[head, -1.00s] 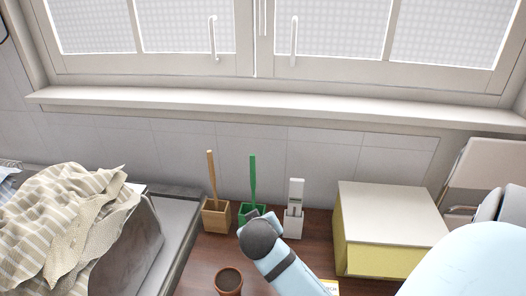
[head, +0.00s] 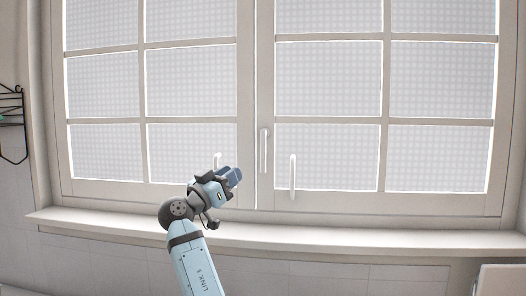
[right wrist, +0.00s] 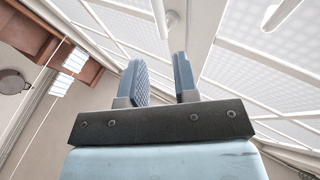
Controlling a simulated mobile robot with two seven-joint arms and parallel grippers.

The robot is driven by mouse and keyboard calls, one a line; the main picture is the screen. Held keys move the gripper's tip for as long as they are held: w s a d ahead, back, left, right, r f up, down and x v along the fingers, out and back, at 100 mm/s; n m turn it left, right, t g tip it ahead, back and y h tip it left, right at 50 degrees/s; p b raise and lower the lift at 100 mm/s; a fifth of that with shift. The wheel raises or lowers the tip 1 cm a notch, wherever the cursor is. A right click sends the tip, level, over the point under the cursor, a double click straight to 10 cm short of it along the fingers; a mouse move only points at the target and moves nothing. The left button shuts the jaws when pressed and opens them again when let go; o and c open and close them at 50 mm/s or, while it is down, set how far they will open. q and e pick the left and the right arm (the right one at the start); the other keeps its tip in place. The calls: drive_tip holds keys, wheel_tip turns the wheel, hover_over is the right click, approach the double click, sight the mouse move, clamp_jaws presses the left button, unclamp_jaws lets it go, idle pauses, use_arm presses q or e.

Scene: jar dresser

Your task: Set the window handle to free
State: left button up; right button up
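The window (head: 256,100) has a slim white lever handle (head: 263,150) upright on its middle post. A white bar handle (head: 293,176) stands upright on the right sash. Another white handle (head: 217,160) on the left sash is mostly hidden behind my right gripper. My right gripper (head: 236,176) is in front of the left sash's lower part, left of the middle handle. In the right wrist view its fingers (right wrist: 160,70) are apart with nothing between them. A white handle (right wrist: 160,15) shows beyond the fingertips there, and another (right wrist: 280,12) at upper right. My left gripper is out of view.
A white sill (head: 380,238) runs below the window, under my right gripper. A black wire rack (head: 12,125) hangs on the left wall. A pale object (head: 500,280) shows at lower right. The space before the right sash is clear.

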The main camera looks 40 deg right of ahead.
sight(261, 149)
drive_tip(key=p+x, duration=0.1)
drive_tip(key=x, duration=0.3)
drive_tip(key=p+x, duration=0.2)
drive_tip(key=x, duration=0.2)
drive_tip(key=p+x, duration=0.1)
drive_tip(key=x, duration=0.3)
drive_tip(key=shift+d+r+p, duration=0.15)
drive_tip(key=shift+r+p, duration=0.15)
drive_tip(key=shift+r, duration=0.15)
drive_tip(key=shift+d+r, duration=0.15)
drive_tip(key=shift+d, duration=0.55)
clamp_jaws()
